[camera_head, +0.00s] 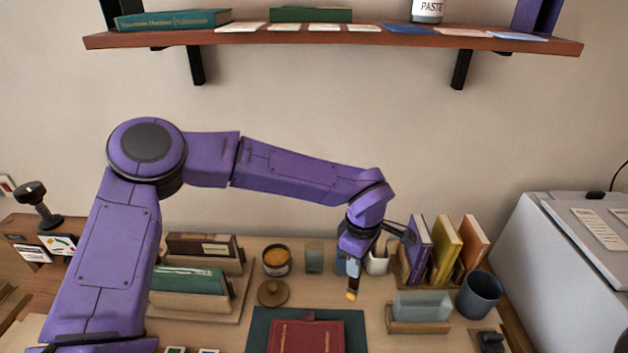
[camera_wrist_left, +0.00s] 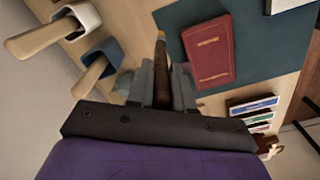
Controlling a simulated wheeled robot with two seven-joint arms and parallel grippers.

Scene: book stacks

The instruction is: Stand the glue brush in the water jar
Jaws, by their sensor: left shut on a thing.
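My left gripper (camera_head: 353,271) points down above the desk and is shut on the glue brush (camera_head: 351,294). In the left wrist view the brush (camera_wrist_left: 161,50) sticks out between the fingers (camera_wrist_left: 161,88), its yellowish end outward. A pale glassy jar (camera_head: 314,257), which looks like the water jar, stands upright at the back of the desk, left of the gripper. In the wrist view it seems to show only partly, beside the fingers (camera_wrist_left: 122,84). The brush is outside it. My right gripper is not in view.
A blue cup (camera_head: 341,264) and white cup (camera_head: 379,263) stand close behind the gripper. An amber-filled pot (camera_head: 276,260) is left of the jar, with a wooden lid (camera_head: 273,293) before it. A red book (camera_head: 306,338) lies in front. Upright books (camera_head: 445,248) stand right.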

